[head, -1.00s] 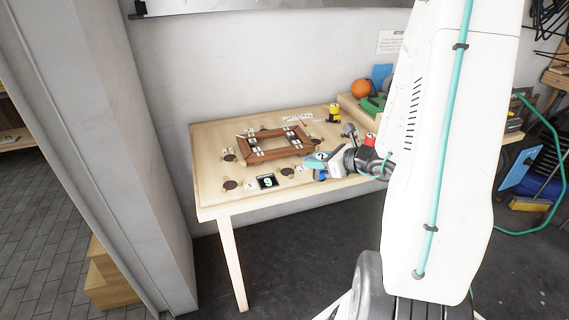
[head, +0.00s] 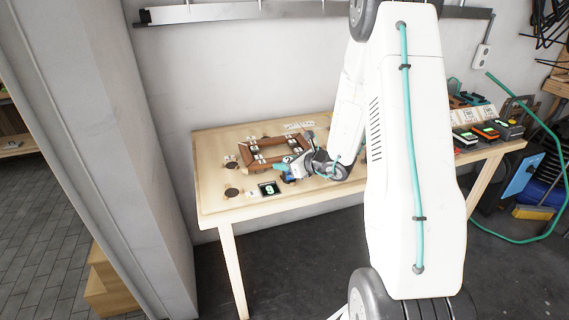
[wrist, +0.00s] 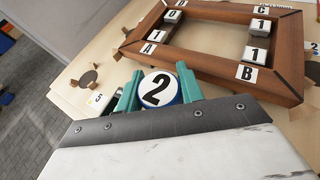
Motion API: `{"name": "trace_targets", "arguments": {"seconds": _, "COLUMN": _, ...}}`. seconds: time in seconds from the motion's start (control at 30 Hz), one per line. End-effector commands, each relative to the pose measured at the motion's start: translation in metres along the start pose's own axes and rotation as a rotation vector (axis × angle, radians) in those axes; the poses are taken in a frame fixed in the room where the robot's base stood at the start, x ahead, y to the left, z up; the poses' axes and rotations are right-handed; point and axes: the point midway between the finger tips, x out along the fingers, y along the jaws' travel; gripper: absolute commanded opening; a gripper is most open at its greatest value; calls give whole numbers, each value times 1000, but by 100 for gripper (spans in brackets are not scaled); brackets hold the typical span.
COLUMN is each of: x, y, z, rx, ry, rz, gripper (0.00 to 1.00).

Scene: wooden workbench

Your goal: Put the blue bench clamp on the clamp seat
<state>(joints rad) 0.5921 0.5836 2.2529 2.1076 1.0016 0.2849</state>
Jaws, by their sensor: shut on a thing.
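The blue bench clamp (wrist: 174,97) is between the teal fingers of my gripper (wrist: 160,80). Its round white top with a black "2" faces the wrist camera. In the head view my gripper (head: 289,168) is near the front edge of the bench, with the blue clamp (head: 288,178) small below it. The gripper is shut on the clamp. Dark round spots lie on the bench top, one (wrist: 88,79) beside a small "5" label (wrist: 98,99). I cannot tell which spot, if any, is the clamp seat.
A brown wooden frame (wrist: 189,61) with lettered corners and small "1" blocks lies just beyond the gripper. A dark display reading "9" (head: 269,189) sits near the bench's front edge. Several devices (head: 486,132) stand at the right end.

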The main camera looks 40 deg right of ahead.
Motion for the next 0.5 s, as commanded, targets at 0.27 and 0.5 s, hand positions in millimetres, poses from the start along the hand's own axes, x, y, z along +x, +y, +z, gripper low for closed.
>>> {"name": "trace_targets", "arguments": {"seconds": 0.27, "x": 0, "y": -1, "z": 0, "rx": -1, "ry": -2, "rz": -1, "gripper": 5}}
{"name": "trace_targets", "arguments": {"seconds": 0.5, "x": 1, "y": -1, "z": -2, "rx": -1, "ry": -2, "rz": -1, "gripper": 59}}
